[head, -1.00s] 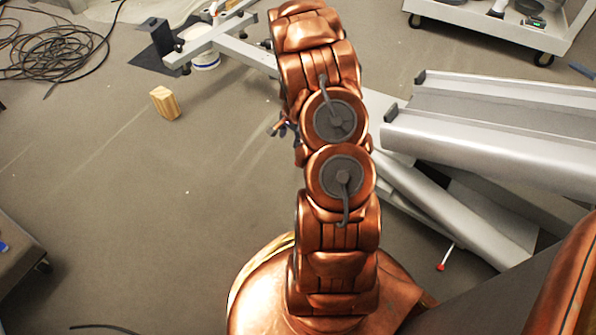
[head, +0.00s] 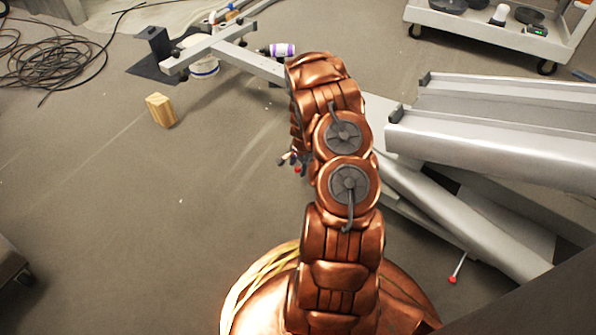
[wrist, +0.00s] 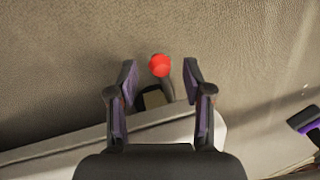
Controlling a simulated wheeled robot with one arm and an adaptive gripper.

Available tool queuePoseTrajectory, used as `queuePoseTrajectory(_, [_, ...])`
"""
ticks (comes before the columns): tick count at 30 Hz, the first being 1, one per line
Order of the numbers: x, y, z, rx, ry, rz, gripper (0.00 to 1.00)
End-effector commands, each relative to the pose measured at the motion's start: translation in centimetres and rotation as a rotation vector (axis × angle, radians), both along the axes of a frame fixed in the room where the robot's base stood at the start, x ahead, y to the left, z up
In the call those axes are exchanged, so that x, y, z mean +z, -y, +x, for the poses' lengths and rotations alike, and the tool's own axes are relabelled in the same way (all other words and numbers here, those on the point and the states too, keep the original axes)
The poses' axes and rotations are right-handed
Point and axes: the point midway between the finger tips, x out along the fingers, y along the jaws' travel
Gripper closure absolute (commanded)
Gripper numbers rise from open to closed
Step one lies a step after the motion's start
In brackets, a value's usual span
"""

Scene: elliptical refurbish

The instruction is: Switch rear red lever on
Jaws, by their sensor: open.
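A red ball-tipped lever (wrist: 160,66) shows in the wrist view, its short dark stem rising beside the edge of a pale metal beam (wrist: 70,150). My gripper (wrist: 160,76) is open, with one finger on each side of the red ball and a gap on both sides. I cannot tell how near the ball is in depth. In the head view my gripper (head: 291,161) is mostly hidden behind my copper arm, with a red spot (head: 298,169) beside its fingers. Another red-tipped lever (head: 452,280) hangs under the grey machine frame (head: 490,120) at the right.
A wooden block (head: 160,110) lies on the floor at the left. Black cables (head: 70,55) are coiled farther back. A white tub (head: 204,67) and a purple-labelled bottle (head: 283,50) are by the far beam. A white cart (head: 470,30) stands at the back right.

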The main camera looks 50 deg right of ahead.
Motion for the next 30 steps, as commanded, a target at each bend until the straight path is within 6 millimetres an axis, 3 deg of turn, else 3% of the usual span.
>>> queuePoseTrajectory(3, [-1.18, 0.05, 0.11, -0.001, 0.0, 0.0, 0.5])
queuePoseTrajectory(11, [-1.2, 0.04, 0.17, -0.002, 0.0, 0.0, 0.5])
queuePoseTrajectory(26, [-1.21, 0.01, 0.16, -0.001, 0.0, 0.001, 1.0])
queuePoseTrajectory(30, [-1.21, 0.01, 0.17, -0.001, 0.0, 0.001, 1.0])
